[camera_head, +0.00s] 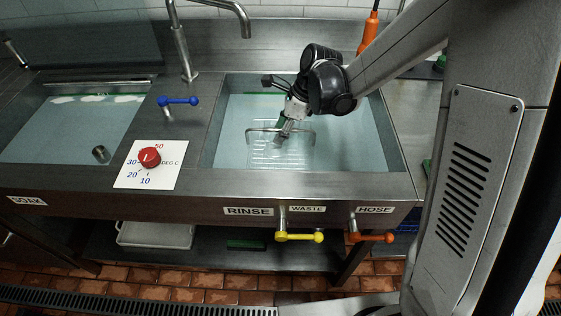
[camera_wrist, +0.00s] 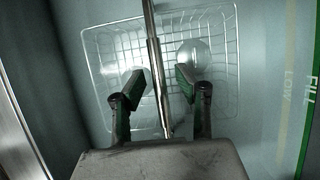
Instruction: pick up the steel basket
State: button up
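The steel basket (camera_head: 262,158) is a wire basket sitting in the rinse basin. Its raised bar handle (camera_head: 259,130) spans across the top. In the wrist view the basket (camera_wrist: 103,45) lies beyond my fingers, and its handle (camera_wrist: 152,35) runs lengthwise between them. My gripper (camera_head: 282,137) reaches down at the handle. In the wrist view my gripper (camera_wrist: 160,82) is open, with a gap between each green-and-black fingertip and the bar. Round, pale, shiny shapes show in the basket; they are partly hidden by my fingers.
The rinse basin's steel rim (camera_head: 300,183) surrounds the basket. A soak basin (camera_head: 60,130) is at left. A faucet (camera_head: 182,50), blue lever (camera_head: 178,101) and red dial knob (camera_head: 149,158) stand beside it. Yellow (camera_head: 300,237) and orange (camera_head: 372,237) valve handles project at the front.

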grip_shut()
dwell(0.6)
